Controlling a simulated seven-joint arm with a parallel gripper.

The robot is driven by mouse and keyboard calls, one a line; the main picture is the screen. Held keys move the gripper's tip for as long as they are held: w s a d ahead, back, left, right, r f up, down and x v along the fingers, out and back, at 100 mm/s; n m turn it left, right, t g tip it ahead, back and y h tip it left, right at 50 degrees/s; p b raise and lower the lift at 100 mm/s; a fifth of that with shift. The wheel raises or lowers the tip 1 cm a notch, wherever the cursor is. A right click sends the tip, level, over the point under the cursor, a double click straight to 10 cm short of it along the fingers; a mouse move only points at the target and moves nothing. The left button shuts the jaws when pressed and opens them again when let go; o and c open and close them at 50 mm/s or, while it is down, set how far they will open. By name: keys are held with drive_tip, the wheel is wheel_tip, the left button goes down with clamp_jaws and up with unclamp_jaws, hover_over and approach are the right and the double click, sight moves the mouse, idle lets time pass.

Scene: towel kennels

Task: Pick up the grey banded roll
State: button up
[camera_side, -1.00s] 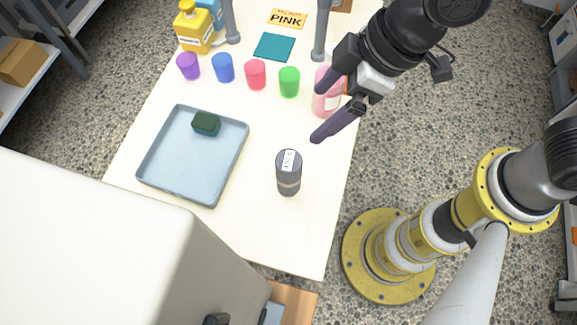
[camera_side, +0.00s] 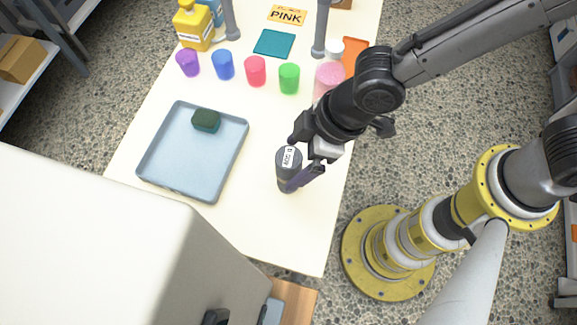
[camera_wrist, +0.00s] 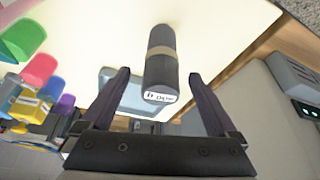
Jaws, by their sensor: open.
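The grey banded roll (camera_side: 287,158) stands upright on the cream table, right of the blue-grey tray. It is dark grey with a paler band and a white label on its top end. In the wrist view the roll (camera_wrist: 160,62) shows its band and label between the two fingers. My gripper (camera_side: 293,163) is at the roll, one finger in front of its lower part and the other near its upper edge. In the wrist view my gripper (camera_wrist: 158,82) is open, with a visible gap on both sides of the roll.
The tray (camera_side: 160,184) holds a dark green block (camera_side: 206,120). Purple, blue, red and green cups (camera_side: 289,80) stand in a row behind. A pink bottle (camera_side: 329,78) is close to my arm. A white box-like body (camera_side: 90,230) fills the lower left. The table front is clear.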

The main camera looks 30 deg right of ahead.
drive_tip(key=shift+x, duration=1.95)
drive_tip(key=shift+s, duration=0.1)
clamp_jaws()
